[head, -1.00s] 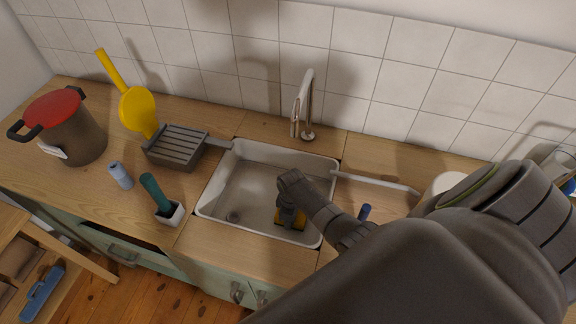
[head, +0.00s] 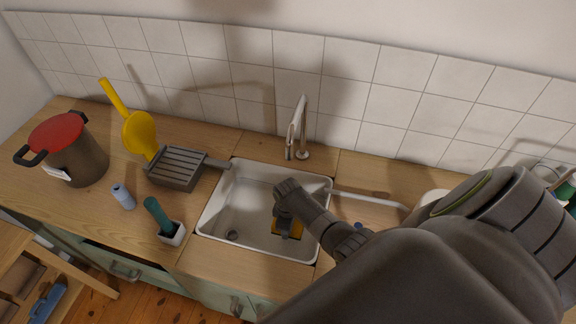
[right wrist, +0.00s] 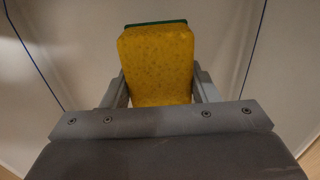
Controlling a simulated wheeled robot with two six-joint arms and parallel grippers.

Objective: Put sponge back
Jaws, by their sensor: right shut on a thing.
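The sponge (right wrist: 158,65) is yellow with a thin green layer at its far edge. In the right wrist view it sits between the two fingers of my right gripper (right wrist: 160,88), which is shut on it. In the head view my right gripper (head: 287,222) is inside the white sink (head: 214,212), toward its right side. A small yellow part of the sponge (head: 297,230) shows beside the fingers, low in the basin; the rest is hidden. I cannot tell whether the sponge touches the sink floor. My left gripper is not in view.
A chrome faucet (head: 298,135) stands behind the sink.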

